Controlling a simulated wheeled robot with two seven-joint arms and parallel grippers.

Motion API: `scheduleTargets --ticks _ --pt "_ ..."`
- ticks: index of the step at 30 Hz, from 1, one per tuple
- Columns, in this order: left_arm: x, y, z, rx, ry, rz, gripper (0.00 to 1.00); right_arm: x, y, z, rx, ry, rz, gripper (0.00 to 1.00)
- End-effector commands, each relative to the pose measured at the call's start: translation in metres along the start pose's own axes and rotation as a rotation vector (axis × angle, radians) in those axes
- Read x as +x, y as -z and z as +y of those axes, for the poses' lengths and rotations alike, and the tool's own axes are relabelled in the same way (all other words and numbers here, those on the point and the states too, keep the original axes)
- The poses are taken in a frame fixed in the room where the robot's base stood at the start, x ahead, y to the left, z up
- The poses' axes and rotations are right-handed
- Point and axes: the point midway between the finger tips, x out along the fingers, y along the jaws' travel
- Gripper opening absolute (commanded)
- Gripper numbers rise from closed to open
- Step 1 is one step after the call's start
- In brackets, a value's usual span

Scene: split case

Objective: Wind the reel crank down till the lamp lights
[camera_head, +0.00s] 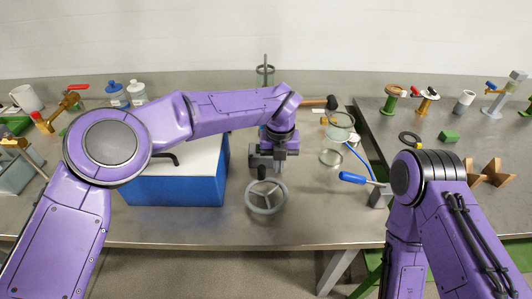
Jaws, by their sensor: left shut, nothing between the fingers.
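I cannot pick out the reel or the lamp with certainty. A brown bar with a dark end (332,102) sticks out to the right from behind my left wrist and may be a crank handle; what it joins is hidden. A grey spoked handwheel (267,209) stands near the table's front edge, with a small dark-and-yellow piece just above it. My left gripper (265,163) is shut and empty, just behind the handwheel; contact is unclear. My right arm is folded at the lower right, and its gripper is out of view.
A blue box with a white top (175,190) stands left of my left gripper. A blue-handled lever (354,178), a blue hose and a clear round vessel (340,122) lie to the right. Another handwheel (265,70) is behind. The right table holds taps and wooden pieces (489,174).

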Motion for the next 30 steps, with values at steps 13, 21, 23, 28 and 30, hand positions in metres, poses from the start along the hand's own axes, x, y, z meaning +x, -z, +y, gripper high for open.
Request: scheduleTargets --ticks 13,21,23,28,30 --pt "-0.029 0.000 0.000 0.000 0.000 0.000 0.00 -0.022 0.009 0.002 0.000 0.000 0.000 0.00" --pt "-0.055 0.000 0.000 0.000 0.001 0.000 0.00 -0.040 0.017 0.004 0.000 0.000 0.000 0.00" --pt "-0.061 0.000 0.000 0.000 0.001 0.000 0.00 -0.044 0.018 0.004 0.000 0.000 0.000 0.00" --pt "-0.072 0.000 0.000 -0.001 0.000 0.001 0.00 -0.052 0.021 0.005 0.000 0.000 0.000 0.00" --pt "-0.071 0.000 0.000 0.000 0.000 0.001 0.00 -0.051 0.021 0.005 0.000 0.000 0.000 0.00"
